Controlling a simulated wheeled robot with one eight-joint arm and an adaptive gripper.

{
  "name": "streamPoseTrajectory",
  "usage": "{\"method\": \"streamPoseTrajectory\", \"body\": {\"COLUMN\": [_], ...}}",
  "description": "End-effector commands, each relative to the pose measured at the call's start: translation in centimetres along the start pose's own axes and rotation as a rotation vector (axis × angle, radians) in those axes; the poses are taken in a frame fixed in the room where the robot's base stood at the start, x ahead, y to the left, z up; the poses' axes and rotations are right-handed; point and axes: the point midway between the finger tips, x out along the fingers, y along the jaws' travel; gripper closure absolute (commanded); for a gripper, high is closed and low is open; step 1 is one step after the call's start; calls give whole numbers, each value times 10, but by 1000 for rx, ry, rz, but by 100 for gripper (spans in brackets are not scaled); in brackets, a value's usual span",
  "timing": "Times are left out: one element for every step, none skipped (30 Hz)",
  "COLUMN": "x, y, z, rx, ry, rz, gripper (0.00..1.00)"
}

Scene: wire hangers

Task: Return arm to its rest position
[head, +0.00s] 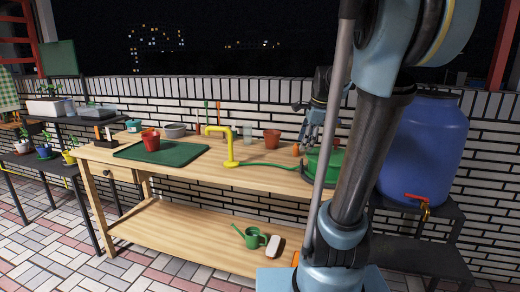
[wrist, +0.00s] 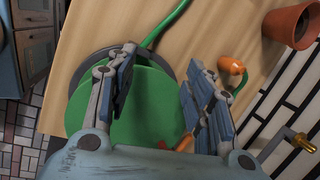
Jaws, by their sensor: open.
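My gripper (head: 310,122) is raised above the right end of the wooden workbench (head: 250,180) in the head view, beside my upright arm. In the wrist view my gripper (wrist: 160,75) has its two blue-grey fingers spread apart with nothing held between them. Below the fingers is a round green hose reel (wrist: 140,108) on the bench top, partly hidden by them. The same reel shows in the head view (head: 312,164), partly covered by my arm. I cannot tell the exact gap between fingers and reel.
A green hose with an orange fitting (wrist: 234,66) and a terracotta pot (wrist: 289,26) are near the gripper. A blue barrel (head: 425,150) stands right of my arm. A yellow tap (head: 230,145), green mat (head: 165,153) and red pot (head: 151,141) are farther left. A brick wall is behind.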

Motion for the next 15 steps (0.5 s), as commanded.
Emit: {"method": "streamPoseTrajectory", "body": {"x": [-1, -1, -1, -1, 0, 0, 1, 2, 5, 6, 9, 13, 16, 19, 25], "y": [17, 25, 36, 44, 52, 63, 72, 80, 91, 100, 109, 121, 130, 140, 152], "z": [2, 3, 4, 4, 4, 4, 5, 5, 5, 4, 3, 2, 1, -1, -3], "rx": [-78, -126, -190, -237, -283, -346, -392, -440, -504, -554, -604, -674, -728, -783, -857], "ry": [4, 7, 11, 14, 17, 20, 22, 25, 28, 32, 36, 40, 43, 47, 54], "rz": [5, 9, 13, 16, 20, 25, 29, 33, 38, 43, 48, 54, 59, 64, 72], "gripper": [52, 52, 52, 52, 52, 52, 52, 52, 52, 52, 52, 52, 52, 52, 52]}}
